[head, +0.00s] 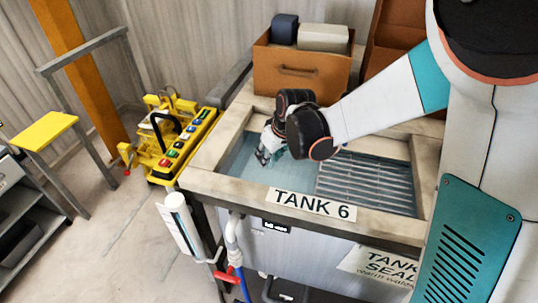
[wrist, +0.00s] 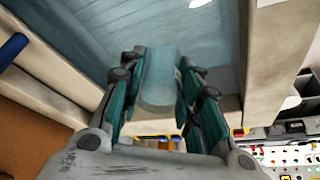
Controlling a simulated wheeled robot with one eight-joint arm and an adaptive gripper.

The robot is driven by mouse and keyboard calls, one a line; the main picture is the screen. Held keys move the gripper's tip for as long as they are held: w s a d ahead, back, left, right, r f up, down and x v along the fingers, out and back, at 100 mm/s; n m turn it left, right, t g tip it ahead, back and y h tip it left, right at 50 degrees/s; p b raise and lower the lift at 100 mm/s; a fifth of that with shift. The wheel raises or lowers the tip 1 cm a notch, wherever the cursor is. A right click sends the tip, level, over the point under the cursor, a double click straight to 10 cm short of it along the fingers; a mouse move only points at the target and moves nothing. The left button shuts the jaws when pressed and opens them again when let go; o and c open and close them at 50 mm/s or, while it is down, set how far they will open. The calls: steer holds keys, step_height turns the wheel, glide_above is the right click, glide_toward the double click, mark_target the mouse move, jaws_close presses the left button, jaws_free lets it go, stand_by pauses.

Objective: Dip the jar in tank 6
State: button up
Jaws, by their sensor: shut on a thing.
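Tank 6 (head: 208,162) is a pale-rimmed basin with a "TANK 6" label (head: 310,203) on its front edge; it holds blue water (head: 245,170). My gripper (head: 263,157) points down inside the rim's outline, over the left part of the water, in the head view. In the wrist view, my gripper (wrist: 158,68) is shut on the jar (wrist: 158,84), a pale blue see-through cylinder between the teal fingers. The jar is hard to make out in the head view. I cannot tell whether its lower end touches the water.
A slatted metal rack (head: 365,182) covers the tank's right part. Brown boxes (head: 300,66) stand behind the tank. A yellow machine with coloured buttons (head: 175,140) stands to the left. A white cylinder (head: 183,222) hangs at the tank's front left corner.

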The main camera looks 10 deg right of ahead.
step_height(320, 180, up, 10)
steer(key=p, duration=0.6)
steer(key=shift+f, duration=0.15)
stand_by(0.5)
